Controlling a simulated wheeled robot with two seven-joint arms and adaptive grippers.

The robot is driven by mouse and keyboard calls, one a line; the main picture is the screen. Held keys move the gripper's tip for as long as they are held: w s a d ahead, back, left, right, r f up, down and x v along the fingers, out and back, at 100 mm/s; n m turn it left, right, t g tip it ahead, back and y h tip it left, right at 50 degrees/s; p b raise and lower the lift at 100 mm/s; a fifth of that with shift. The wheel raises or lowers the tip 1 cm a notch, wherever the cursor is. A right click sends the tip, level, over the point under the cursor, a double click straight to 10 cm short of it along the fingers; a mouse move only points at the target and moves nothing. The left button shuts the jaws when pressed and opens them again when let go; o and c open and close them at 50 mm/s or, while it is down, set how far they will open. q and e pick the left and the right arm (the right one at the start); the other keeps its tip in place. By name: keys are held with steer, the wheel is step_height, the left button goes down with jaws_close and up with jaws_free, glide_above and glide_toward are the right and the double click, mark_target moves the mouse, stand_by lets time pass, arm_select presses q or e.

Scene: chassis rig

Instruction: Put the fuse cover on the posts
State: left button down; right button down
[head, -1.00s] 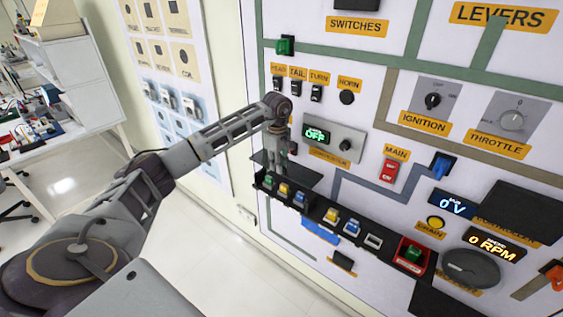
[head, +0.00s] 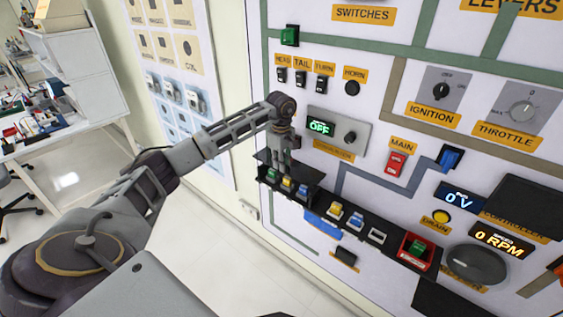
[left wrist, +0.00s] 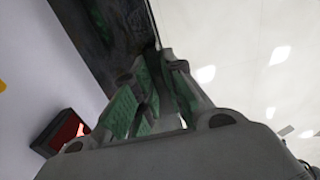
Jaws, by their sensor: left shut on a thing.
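My left gripper (head: 283,164) is shut on the fuse cover (head: 302,172), a dark flat plate. It holds the cover close to the wall panel, over the left end of the black fuse strip (head: 322,205). In the left wrist view the fingers with green pads (left wrist: 150,100) show close up, and a dark plate, apparently the cover (left wrist: 103,35), lies beyond them. I cannot make out the posts, nor tell whether the cover touches them. My right gripper is not in view.
Colored fuses sit in the strip, with a blue one (head: 303,190) below the cover. A red holder with a green piece (head: 417,250) is at the strip's right end. The grey regulator box (head: 338,135) is just above right of the gripper. Open floor lies below left.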

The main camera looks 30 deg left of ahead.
arm_select(q)
step_height(320, 180, down, 2)
steer(key=shift+f+b, duration=0.1)
steer(key=shift+b, duration=0.45)
steer(key=shift+f+b, duration=0.3)
steer(key=shift+f, duration=0.6)
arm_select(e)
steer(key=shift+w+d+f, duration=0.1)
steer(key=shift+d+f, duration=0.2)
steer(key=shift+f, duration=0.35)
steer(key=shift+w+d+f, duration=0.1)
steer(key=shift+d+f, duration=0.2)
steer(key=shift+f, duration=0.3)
arm_select(q)
steer(key=shift+f, duration=0.1)
steer(key=shift+f+b, duration=0.25)
steer(key=shift+b, duration=0.15)
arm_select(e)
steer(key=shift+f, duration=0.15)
arm_select(q)
steer(key=shift+f, duration=0.2)
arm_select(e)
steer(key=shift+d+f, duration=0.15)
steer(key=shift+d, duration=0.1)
arm_select(q)
steer(key=c, duration=1.4)
jaws_free()
